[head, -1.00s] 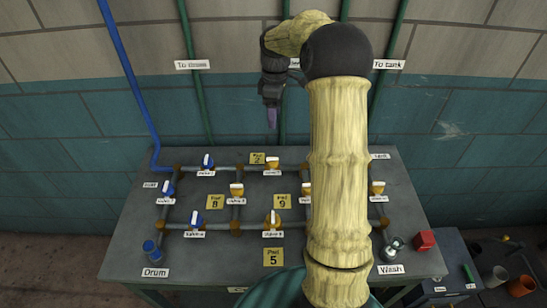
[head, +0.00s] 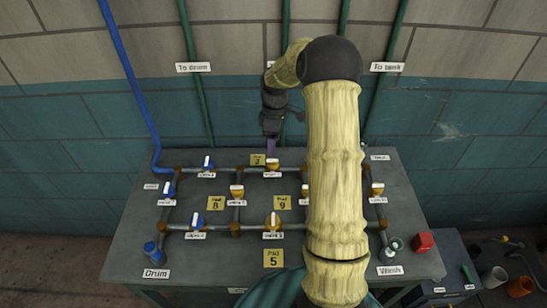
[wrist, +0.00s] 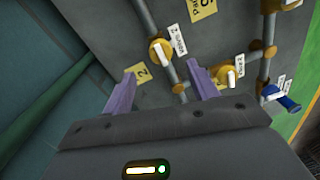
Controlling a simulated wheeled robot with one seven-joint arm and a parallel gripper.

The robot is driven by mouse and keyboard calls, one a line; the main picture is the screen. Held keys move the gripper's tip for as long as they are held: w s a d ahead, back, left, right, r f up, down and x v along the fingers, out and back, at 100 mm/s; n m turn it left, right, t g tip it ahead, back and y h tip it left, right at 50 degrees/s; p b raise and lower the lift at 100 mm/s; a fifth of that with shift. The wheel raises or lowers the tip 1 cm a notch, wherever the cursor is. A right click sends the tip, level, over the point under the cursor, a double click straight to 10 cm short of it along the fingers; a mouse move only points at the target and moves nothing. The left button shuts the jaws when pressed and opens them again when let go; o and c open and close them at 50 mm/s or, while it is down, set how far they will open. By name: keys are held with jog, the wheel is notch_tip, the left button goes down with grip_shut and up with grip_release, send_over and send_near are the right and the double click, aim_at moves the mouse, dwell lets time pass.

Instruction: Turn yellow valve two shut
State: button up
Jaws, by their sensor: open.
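The yellow valve (head: 272,165) at the top middle of the bench pipework stands beside a small yellow pad that seems to read 2 (head: 257,160). My arm hides part of the right pipework.
Other yellow valves (head: 237,191) and blue valves (head: 197,220) stand close by on the grey bench (head: 200,262). The tiled wall with green pipes (head: 196,110) rises behind the bench.

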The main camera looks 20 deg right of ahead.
aim_at(273, 159)
jog(key=f, duration=0.7)
jog(key=shift+s+a+f+p, duration=0.15)
jog(key=shift+s+f+p, duration=0.1)
jog(key=shift+f+p, duration=0.15)
jog(key=c, duration=1)
